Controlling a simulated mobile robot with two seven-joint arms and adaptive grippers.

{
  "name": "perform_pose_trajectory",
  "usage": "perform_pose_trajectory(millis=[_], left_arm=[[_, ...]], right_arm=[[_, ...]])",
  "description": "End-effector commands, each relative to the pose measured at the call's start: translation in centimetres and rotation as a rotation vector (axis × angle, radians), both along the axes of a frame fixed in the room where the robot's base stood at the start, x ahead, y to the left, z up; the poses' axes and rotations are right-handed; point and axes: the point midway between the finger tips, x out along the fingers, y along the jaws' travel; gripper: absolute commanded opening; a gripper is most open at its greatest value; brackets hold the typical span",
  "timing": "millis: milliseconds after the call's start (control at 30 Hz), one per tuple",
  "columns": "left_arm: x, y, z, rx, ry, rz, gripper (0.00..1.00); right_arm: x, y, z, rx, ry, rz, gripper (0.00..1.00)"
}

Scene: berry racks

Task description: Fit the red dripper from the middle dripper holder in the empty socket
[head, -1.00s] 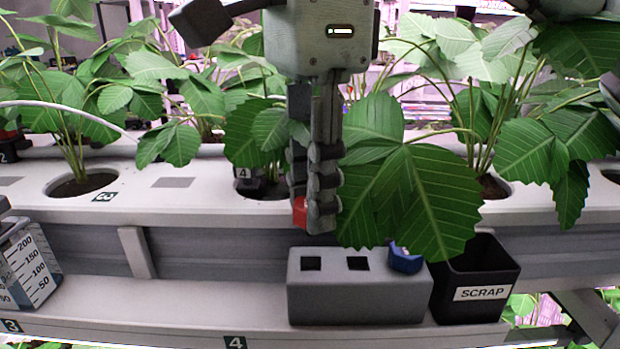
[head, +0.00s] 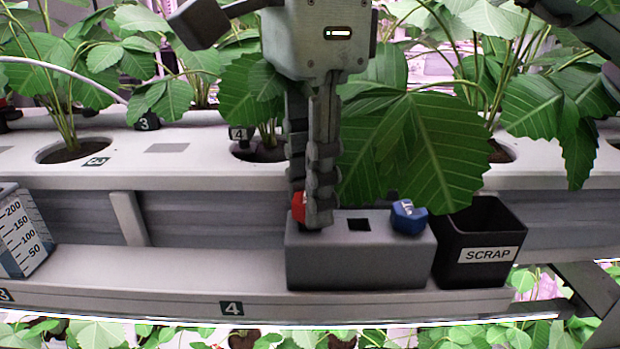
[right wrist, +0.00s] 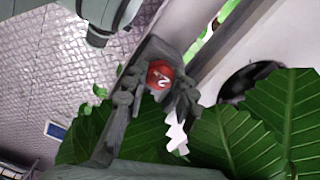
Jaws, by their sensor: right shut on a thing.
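My right gripper (head: 308,205) points down, shut on a red dripper (head: 298,207), over the left end of the grey block (head: 360,268). The red dripper also shows between the fingers in the right wrist view (right wrist: 160,75), with a white mark on its face. The fingers partly hide it in the head view. I cannot tell whether it touches the block. The block's middle square socket (head: 358,224) is empty. Its left socket is hidden behind the dripper and fingers. A blue dripper (head: 408,218) sits at the block's right end. My left gripper is not in view.
A black SCRAP bin (head: 478,265) stands right of the block. Large leaves (head: 415,150) hang close to the gripper's right. A small black part marked 4 (head: 240,134) is at the planter hole behind. A graduated container (head: 22,232) stands far left; the shelf between is clear.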

Motion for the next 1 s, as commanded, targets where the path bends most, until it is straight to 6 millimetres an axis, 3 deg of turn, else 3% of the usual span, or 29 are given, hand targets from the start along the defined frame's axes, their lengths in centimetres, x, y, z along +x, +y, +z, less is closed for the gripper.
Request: perform_pose_trajectory(millis=[433, 467, 633, 1000], left_arm=[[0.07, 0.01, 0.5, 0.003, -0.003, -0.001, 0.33], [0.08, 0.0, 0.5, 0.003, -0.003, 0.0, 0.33], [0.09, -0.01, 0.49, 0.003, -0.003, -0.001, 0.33], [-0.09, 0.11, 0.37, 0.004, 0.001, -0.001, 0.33]], right_arm=[[0.01, 0.01, -0.2, 0.0, 0.0, 0.0, 0.12], [0.01, 0.01, -0.2, 0.0, 0.0, 0.0, 0.28], [0.01, 0.01, -0.2, 0.0, 0.0, 0.0, 0.49], [0.04, 0.03, 0.12, 0.0, -0.001, -0.001, 0.5]])
